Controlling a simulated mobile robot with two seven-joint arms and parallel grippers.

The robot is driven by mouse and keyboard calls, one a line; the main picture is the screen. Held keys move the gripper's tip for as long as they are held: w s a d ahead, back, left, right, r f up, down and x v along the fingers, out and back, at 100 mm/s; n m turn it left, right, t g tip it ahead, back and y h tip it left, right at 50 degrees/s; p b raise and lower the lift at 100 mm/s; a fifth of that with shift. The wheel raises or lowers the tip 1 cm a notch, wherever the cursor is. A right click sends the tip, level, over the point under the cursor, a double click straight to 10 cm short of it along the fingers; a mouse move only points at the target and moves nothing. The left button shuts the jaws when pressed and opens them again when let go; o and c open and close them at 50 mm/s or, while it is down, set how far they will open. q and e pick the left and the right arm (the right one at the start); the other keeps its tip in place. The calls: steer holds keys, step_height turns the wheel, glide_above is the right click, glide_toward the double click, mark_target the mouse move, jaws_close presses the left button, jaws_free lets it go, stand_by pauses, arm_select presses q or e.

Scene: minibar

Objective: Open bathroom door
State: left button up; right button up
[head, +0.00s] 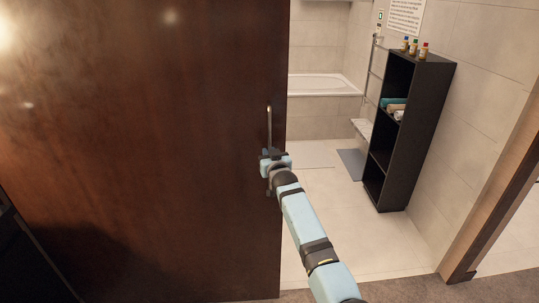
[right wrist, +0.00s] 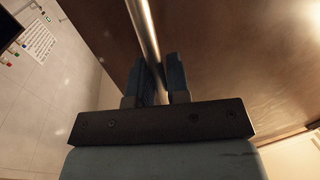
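The bathroom door (head: 150,140) is a dark brown wooden panel filling the left half of the head view. It stands at least partly open, with the bathroom visible past its right edge. A thin vertical metal handle (head: 269,125) is near that edge. My right gripper (head: 268,160) is at the lower part of the handle. In the right wrist view the handle (right wrist: 147,30) runs between the two close-set fingers of the gripper (right wrist: 157,75), which look shut on it. My left gripper is not in view.
A black shelf (head: 411,120) with bottles on top and rolled towels stands against the right wall. A bathtub (head: 325,84) is at the back. A wooden door frame (head: 497,200) is at the right. The tiled floor (head: 350,230) in the doorway is clear.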

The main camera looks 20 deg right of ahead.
steer(key=shift+o, duration=1.4)
steer(key=s, duration=1.4)
steer(key=shift+a, duration=0.35)
steer(key=shift+f, duration=0.1)
